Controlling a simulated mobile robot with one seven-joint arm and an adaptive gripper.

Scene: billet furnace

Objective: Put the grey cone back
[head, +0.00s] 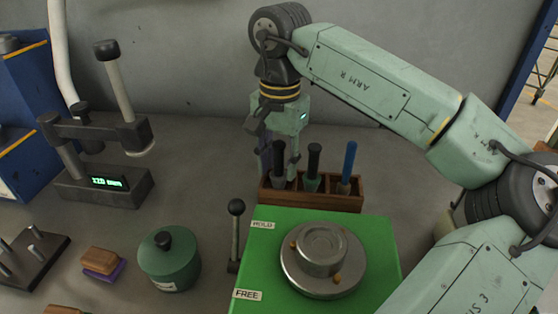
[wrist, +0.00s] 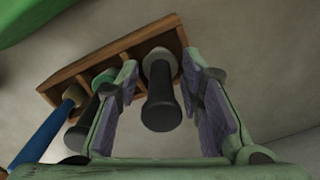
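The grey cone (wrist: 157,62), with a black handle (wrist: 161,108), sits in an end slot of the wooden rack (wrist: 110,52). In the head view its black handle (head: 279,154) is at the rack's left end. My gripper (wrist: 162,75) is open, with one finger on each side of the handle. Gaps show between both fingers and the handle in the wrist view. In the head view my gripper (head: 279,160) points down at the rack. The cone's lower part is hidden inside the slot.
Beside it in the rack stand a green cone with a black handle (head: 314,160) and a blue-handled tool (head: 348,165). A green plate (head: 255,270) with a round metal fixture (head: 322,262) lies in front. A lever (head: 236,230), green pot (head: 170,265) and gauge stand (head: 105,182) are left.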

